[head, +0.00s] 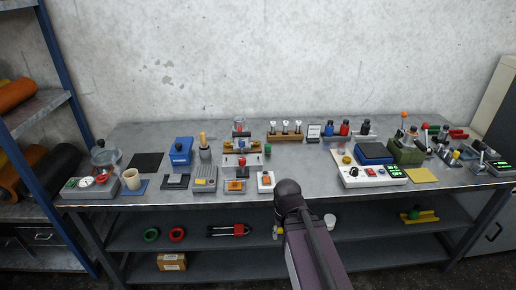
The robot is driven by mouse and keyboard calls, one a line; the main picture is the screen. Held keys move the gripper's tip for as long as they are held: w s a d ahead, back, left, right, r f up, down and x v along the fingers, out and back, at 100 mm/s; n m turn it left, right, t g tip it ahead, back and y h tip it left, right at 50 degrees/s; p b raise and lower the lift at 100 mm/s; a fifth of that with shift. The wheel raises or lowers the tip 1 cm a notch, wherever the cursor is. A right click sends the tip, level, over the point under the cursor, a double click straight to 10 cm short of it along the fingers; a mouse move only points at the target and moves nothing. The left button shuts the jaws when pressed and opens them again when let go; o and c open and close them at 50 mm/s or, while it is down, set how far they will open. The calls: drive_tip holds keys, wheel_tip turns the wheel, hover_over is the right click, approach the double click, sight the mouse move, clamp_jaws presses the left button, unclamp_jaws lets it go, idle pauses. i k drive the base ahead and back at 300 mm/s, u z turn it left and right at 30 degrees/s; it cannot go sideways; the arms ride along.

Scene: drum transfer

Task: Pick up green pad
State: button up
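No flat pad of a clear green shows in the head view. An olive-green block-like item (405,153) stands at the right of the bench, behind a flat yellow pad (421,175) near the front edge. I cannot tell whether either is the green pad. A dark flat pad (146,162) lies at the left, and a blue mat lies under a beige cup (130,180). My arm rises from the bottom centre to a dark rounded joint before the bench's front edge. My gripper's fingers cannot be made out.
The grey metal bench (320,179) is crowded with instruments. A white control box (372,176) stands right of centre, a grey meter box (90,187) at the front left. Small bottles (345,129) stand at the back. A blue-framed rack (62,90) borders the left. Shelves below hold rings and a carton (171,262).

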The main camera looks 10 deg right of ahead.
sight(268, 147)
drive_tip(key=u, duration=0.1)
drive_tip(key=i, duration=0.85)
drive_tip(key=z, duration=0.25)
